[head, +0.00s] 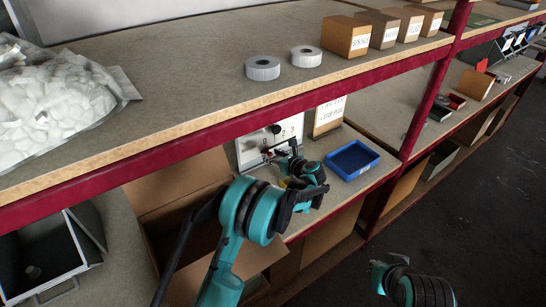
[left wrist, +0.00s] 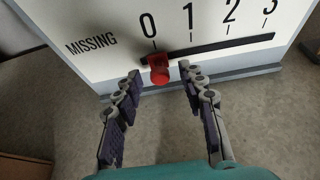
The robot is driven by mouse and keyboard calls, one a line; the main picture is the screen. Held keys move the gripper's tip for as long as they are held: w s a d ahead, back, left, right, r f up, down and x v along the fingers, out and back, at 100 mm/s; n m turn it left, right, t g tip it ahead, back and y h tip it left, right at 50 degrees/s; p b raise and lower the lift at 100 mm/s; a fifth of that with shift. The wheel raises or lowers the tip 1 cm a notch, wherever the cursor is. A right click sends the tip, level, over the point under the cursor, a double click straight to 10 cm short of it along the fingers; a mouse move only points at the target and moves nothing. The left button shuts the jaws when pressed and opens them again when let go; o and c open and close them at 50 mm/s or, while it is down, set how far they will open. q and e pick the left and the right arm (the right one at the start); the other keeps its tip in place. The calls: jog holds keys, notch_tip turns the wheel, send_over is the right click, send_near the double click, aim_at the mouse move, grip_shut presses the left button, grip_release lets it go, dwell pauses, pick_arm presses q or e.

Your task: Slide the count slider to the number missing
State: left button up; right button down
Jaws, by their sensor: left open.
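The count slider panel (left wrist: 100,55) is a white board marked MISSING with the numbers 0, 1, 2 and 3 above a dark slot (left wrist: 225,47). Its red slider knob (left wrist: 158,69) is at the left end of the slot, under 0. My left gripper (left wrist: 160,80) is open, with one finger on each side of the knob and visible gaps between. In the head view the panel (head: 249,150) stands on the lower shelf, partly hidden by my left gripper (head: 287,153). My right arm shows at the bottom right, but its gripper cannot be made out.
A blue tray (head: 339,168) lies right of the panel on the lower shelf. A lettered board (head: 328,116) stands behind it. The upper shelf (head: 180,75) overhangs the panel, with a red front beam. Cardboard boxes (head: 346,37) and two white rolls (head: 263,68) stand on top.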

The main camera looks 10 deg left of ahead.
pick_arm(q)
grip_shut()
send_near(283, 144)
jog(key=x, duration=0.4)
jog(key=shift+w, duration=0.1)
grip_release()
jog(key=shift+f, duration=0.1)
jog(key=v, duration=1.2)
